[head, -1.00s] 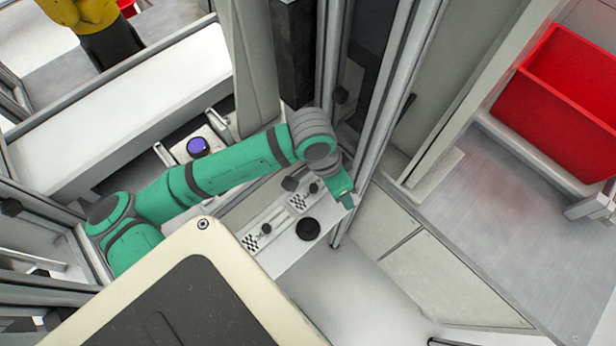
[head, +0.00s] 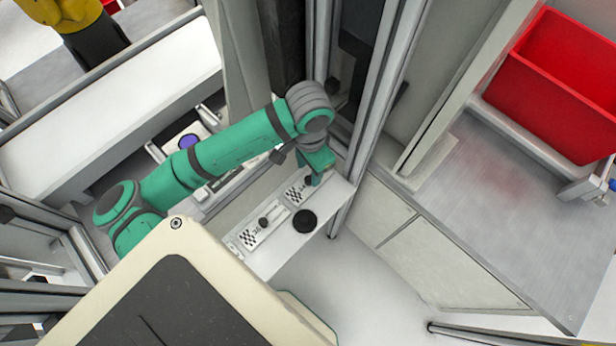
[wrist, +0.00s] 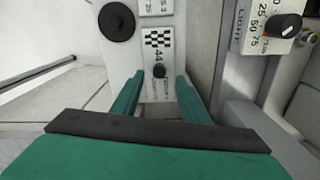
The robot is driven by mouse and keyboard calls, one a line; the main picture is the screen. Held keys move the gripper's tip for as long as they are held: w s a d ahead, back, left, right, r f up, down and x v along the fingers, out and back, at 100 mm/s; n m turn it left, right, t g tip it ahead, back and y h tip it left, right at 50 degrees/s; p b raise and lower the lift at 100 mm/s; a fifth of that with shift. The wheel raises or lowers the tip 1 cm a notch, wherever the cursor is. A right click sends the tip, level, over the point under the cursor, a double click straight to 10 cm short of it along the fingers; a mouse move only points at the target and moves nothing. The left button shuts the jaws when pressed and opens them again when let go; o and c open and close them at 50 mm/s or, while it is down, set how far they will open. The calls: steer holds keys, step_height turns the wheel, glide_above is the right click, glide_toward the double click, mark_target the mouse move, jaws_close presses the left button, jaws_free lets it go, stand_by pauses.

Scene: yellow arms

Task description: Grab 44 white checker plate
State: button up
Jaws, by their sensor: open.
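The white plate with a black checker patch and "44" (wrist: 156,55) lies on a pale panel in the wrist view. A small dark knob (wrist: 160,71) stands on it. My gripper (wrist: 160,76) is open, its two green fingers apart on either side of the knob and the plate's lower part. Nothing is visibly held; the height gap is hard to judge. In the head view my gripper (head: 318,168) is at the far end of the panel, beside the checker plate there (head: 296,190).
A second checker plate (head: 250,236) and a black round disc (head: 305,221) share the panel (head: 290,246). A dial box (wrist: 264,27) stands right in the wrist view. Metal posts (head: 364,120) rise close beside my arm. A red bin (head: 560,90) is far right.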

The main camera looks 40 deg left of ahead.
mark_target(309, 179)
step_height(309, 179, down, 4)
steer(key=shift+s+f, duration=0.1)
steer(key=shift+c, duration=0.2)
jaws_close()
